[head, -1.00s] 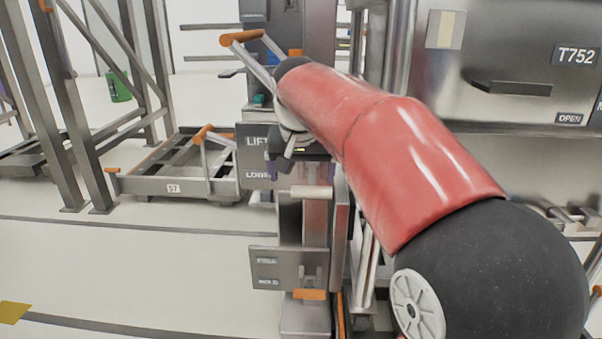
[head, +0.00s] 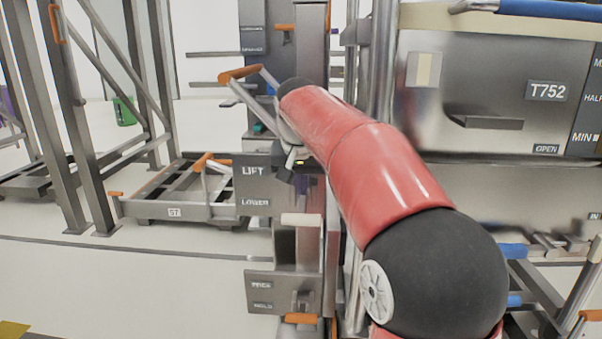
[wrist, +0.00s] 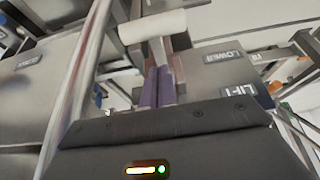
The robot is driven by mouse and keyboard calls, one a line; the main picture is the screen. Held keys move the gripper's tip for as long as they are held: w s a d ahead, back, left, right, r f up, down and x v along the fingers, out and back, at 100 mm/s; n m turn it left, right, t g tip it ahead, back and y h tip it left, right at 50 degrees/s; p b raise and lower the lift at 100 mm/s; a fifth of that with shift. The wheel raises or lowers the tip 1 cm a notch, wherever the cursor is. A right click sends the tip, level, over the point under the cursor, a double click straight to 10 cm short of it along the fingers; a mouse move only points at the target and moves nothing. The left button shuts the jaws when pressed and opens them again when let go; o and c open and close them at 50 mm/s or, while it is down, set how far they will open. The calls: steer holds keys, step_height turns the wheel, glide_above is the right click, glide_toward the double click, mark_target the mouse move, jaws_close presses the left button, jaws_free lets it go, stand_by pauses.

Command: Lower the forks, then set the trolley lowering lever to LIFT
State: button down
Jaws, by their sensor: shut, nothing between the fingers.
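The lever plate (head: 253,185) reads LIFT above LOWER and stands left of centre in the head view. The plate also shows at the right of the wrist view (wrist: 240,72), upside down. The lowering lever's pale cylindrical handle (head: 301,219) sits a little below the level of the LOWER label; it also shows at the top of the wrist view (wrist: 151,27). My gripper (wrist: 156,86) is shut and empty, with its purple fingers pointing toward the lever. Whether they touch it cannot be told. I cannot make out the forks.
A lower plate (head: 262,291) with small labels has an orange handle (head: 301,318) beside it. A large steel cabinet marked T752 (head: 480,100) fills the right. A low wheeled frame (head: 150,208) stands on the left.

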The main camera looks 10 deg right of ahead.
mark_target(301, 216)
steer(key=shift+s+a+f+b, duration=0.15)
steer(key=shift+s+f+b, duration=0.15)
steer(key=shift+f, duration=0.55)
steer(key=shift+s+a+f+b, duration=0.15)
steer(key=shift+s+f, duration=0.25)
steer(key=shift+f, duration=0.4)
steer(key=f+b, duration=0.1)
steer(key=b, duration=0.1)
steer(key=f+t+b, duration=0.1)
steer(key=b, duration=0.1)
steer(key=shift+s+h, duration=0.2)
steer(key=shift+h, duration=0.1)
steer(key=shift+s+f, duration=0.1)
steer(key=shift+f, duration=0.8)
steer(key=shift+r, duration=0.15)
